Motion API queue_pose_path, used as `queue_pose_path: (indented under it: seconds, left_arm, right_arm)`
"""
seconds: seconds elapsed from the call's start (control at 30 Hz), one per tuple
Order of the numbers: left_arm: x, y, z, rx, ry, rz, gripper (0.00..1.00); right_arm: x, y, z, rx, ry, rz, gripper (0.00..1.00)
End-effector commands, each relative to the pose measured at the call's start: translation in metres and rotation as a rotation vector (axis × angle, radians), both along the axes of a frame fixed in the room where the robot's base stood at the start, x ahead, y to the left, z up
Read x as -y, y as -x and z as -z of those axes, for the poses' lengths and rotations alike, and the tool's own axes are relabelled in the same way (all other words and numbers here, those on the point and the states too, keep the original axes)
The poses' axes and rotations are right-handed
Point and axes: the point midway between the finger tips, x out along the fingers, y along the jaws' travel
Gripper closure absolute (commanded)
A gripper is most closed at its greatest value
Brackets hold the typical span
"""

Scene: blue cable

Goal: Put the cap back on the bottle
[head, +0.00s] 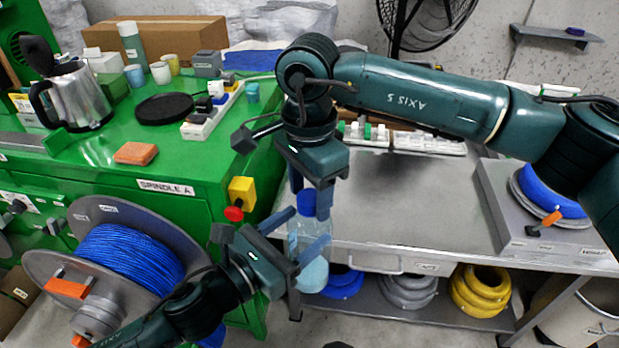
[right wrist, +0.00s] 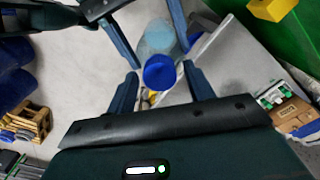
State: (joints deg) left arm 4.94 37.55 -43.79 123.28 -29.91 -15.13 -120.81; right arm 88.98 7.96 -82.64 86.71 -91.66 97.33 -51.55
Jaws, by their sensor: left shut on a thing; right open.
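A clear bottle (head: 312,275) with pale blue contents stands upright in the air in front of the metal bench. My left gripper (head: 304,231) is shut on its upper body. A blue cap (head: 306,203) sits at the top of the bottle; I cannot tell whether it is fully seated. My right gripper (head: 311,191) comes down from above and is open, its fingers either side of the cap. In the right wrist view the cap (right wrist: 160,72) lies between the open fingers (right wrist: 161,88), apart from both, with the bottle (right wrist: 156,38) beyond it.
A green workbench (head: 125,180) with a kettle (head: 75,97) and a yellow box with a red button (head: 241,191) is at left. A cable spool (head: 130,255) stands in front. The metal bench (head: 410,205) is mostly clear; cable coils (head: 480,290) lie below.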

Motion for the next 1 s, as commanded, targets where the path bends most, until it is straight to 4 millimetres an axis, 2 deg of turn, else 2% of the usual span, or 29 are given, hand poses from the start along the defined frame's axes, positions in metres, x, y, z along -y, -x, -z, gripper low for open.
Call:
queue_pose_path:
  seconds: [0.2, 0.77, 0.87, 1.0]
  left_arm:
    - [0.0001, -0.0001, -0.0009, 0.002, 0.001, 0.0, 0.99]
    - [0.0001, 0.0, -0.0008, 0.002, 0.001, 0.001, 0.99]
    - [0.0001, 0.0, -0.0008, 0.002, 0.001, 0.001, 0.99]
    - [0.0002, 0.0001, -0.0008, 0.002, 0.001, 0.001, 0.99]
  right_arm:
    - [0.0001, 0.0, 0.0001, 0.0, 0.0, 0.0, 0.48]
    - [0.0001, -0.0001, -0.0003, 0.0, 0.0, 0.0, 0.93]
    - [0.0002, -0.0001, -0.0003, 0.0, 0.0, 0.03, 0.93]
    - [0.0001, -0.0001, -0.0002, 0.001, -0.001, 0.177, 0.93]
